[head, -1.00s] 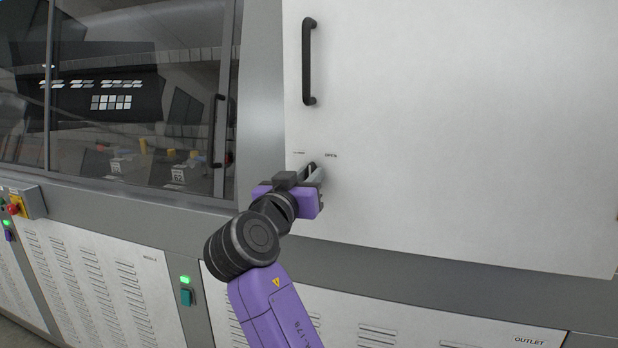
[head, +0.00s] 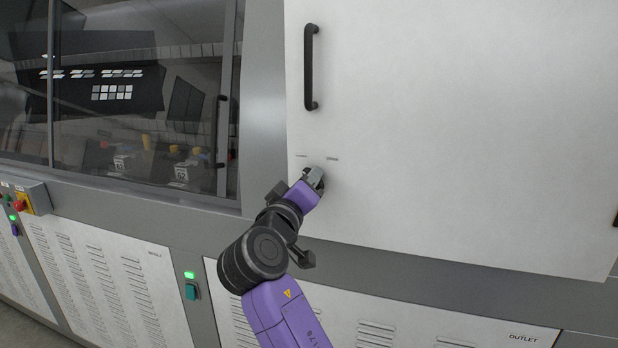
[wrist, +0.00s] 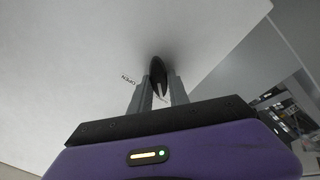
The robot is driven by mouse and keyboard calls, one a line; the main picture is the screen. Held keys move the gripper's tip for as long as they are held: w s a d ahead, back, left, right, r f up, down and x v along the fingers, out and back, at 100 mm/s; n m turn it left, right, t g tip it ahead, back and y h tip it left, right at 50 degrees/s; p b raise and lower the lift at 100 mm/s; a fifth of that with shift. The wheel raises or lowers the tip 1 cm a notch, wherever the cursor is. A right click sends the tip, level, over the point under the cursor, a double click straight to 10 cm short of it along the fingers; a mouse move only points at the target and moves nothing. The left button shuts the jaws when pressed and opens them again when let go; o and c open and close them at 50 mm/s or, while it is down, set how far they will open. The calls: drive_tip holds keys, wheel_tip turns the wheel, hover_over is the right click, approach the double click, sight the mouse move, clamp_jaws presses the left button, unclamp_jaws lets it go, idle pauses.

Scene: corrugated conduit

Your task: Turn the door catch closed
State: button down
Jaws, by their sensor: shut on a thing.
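The door catch (wrist: 157,74) is a small black knob on the white door (head: 460,110). It shows in the wrist view between the grey fingertips of my gripper (wrist: 160,86), which is shut on it. In the head view my gripper (head: 313,178) reaches the door's lower left corner, below two small printed labels, and mostly hides the catch. The OPEN label (wrist: 128,79) lies left of the fingers in the wrist view, upside down. The catch's exact angle is hard to tell.
A black vertical handle (head: 309,67) stands on the door above the catch. A dark glazed window (head: 120,95) is at the left, with a grey frame between. Below are louvred panels (head: 125,285) and a green-lit switch (head: 190,285).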

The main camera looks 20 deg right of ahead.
idle(0.3)
drive_tip(key=c, duration=1.3)
unclamp_jaws()
drive_tip(key=shift+o, duration=0.2)
drive_tip(key=b+v, duration=0.2)
drive_tip(key=v, duration=0.5)
drive_tip(key=shift+s+a, duration=0.2)
drive_tip(key=shift+s, duration=0.15)
